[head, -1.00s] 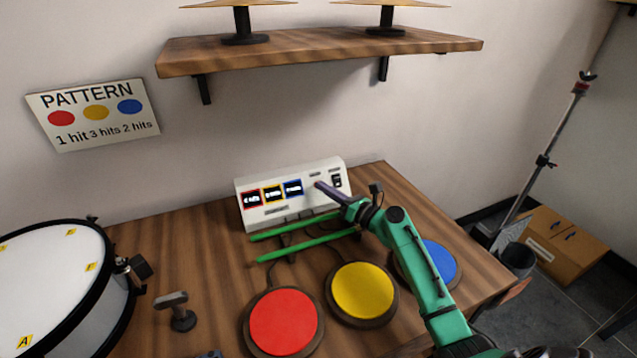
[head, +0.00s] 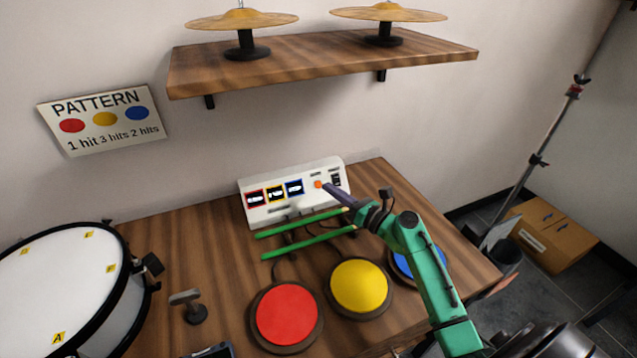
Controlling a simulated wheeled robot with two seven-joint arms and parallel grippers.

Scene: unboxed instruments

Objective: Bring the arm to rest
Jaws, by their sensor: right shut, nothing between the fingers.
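My right arm comes in from the lower right in green. Its gripper (head: 336,193) is shut and empty, with its tip close in front of the white control box (head: 268,213), beside an orange button (head: 318,184). I cannot tell whether the tip touches the box. The red pad (head: 287,314) and yellow pad (head: 359,286) lie in front on the table. The blue pad (head: 403,263) is partly hidden behind my right arm. My left gripper does not show.
Two green sticks (head: 300,244) lie in front of the box. A drum (head: 60,290) stands at the left, near a small grey stand (head: 190,306). A shelf (head: 330,62) with two cymbals hangs above. A pattern sign (head: 104,121) is on the wall. A cardboard box (head: 555,235) sits at right.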

